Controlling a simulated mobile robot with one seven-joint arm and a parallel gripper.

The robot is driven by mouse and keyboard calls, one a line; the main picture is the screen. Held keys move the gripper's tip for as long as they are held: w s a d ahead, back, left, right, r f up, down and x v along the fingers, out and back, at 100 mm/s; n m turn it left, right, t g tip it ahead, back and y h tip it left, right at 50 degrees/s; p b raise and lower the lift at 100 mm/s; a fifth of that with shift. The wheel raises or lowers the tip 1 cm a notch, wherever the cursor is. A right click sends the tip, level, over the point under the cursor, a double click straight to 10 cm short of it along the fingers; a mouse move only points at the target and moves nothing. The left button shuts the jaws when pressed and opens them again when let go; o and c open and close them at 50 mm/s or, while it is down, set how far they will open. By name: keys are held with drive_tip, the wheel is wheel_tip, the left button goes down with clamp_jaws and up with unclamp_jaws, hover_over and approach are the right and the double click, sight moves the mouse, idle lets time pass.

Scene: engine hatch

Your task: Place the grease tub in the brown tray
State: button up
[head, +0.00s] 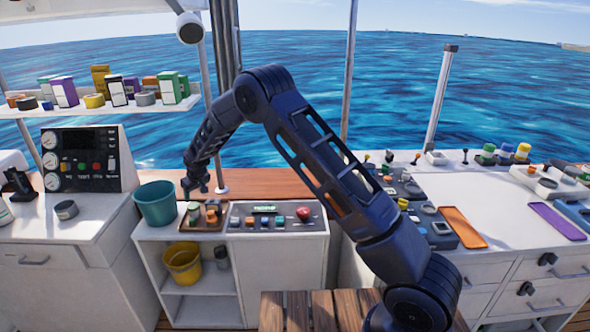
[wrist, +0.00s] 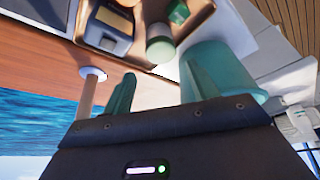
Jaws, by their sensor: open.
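The brown tray (head: 185,227) sits on the low white cabinet, just right of the teal bucket. It holds a pale jar with a green lid (head: 194,208) and several small items. In the wrist view the same jar (wrist: 160,46) stands near the tray's edge, beside a dark blue box (wrist: 108,30). A squat dark tub (head: 66,209) stands on the left counter; I cannot tell for sure which container is the grease tub. My gripper (head: 195,186) is above and behind the tray. In the wrist view its fingers (wrist: 155,82) are apart with nothing between them.
The teal bucket (head: 154,203) stands close left of the tray. A panel with buttons (head: 275,217) is at its right. A yellow bucket (head: 183,263) is on the shelf below. A post (head: 211,100) rises behind my gripper. The upper shelf (head: 100,108) carries several boxes and tubs.

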drive_tip(key=w+d+r+m, duration=0.2)
drive_tip(key=w+d+r, duration=0.1)
drive_tip(key=d+r, duration=1.4)
drive_tip(key=s+d+r+m, duration=0.15)
drive_tip(key=d+r, duration=0.25)
drive_tip(key=d, duration=0.4)
drive_tip(key=s+d+r+t+h, duration=0.1)
drive_tip(key=s+d+r, duration=0.2)
drive_tip(key=d+r, duration=0.3)
drive_tip(key=s+d+r+m, duration=0.1)
drive_tip(key=s+d+r, duration=0.15)
drive_tip(key=d, duration=0.65)
drive_tip(key=s+d+r+m, duration=0.1)
drive_tip(key=s+d+r, duration=0.2)
drive_tip(key=s+d, duration=0.45)
drive_tip(key=s+d+r+m, duration=0.2)
drive_tip(key=s+d+r, duration=0.1)
drive_tip(key=s+d, duration=0.5)
drive_tip(key=s+d+f+m+h, duration=0.1)
drive_tip(key=s+d, duration=0.4)
drive_tip(key=s, duration=0.3)
drive_tip(key=s+d+f+m+h, duration=0.1)
drive_tip(key=s+d+f, duration=0.1)
drive_tip(key=s+d, duration=0.4)
drive_tip(key=s, duration=0.3)
drive_tip(key=shift+t, duration=0.3)
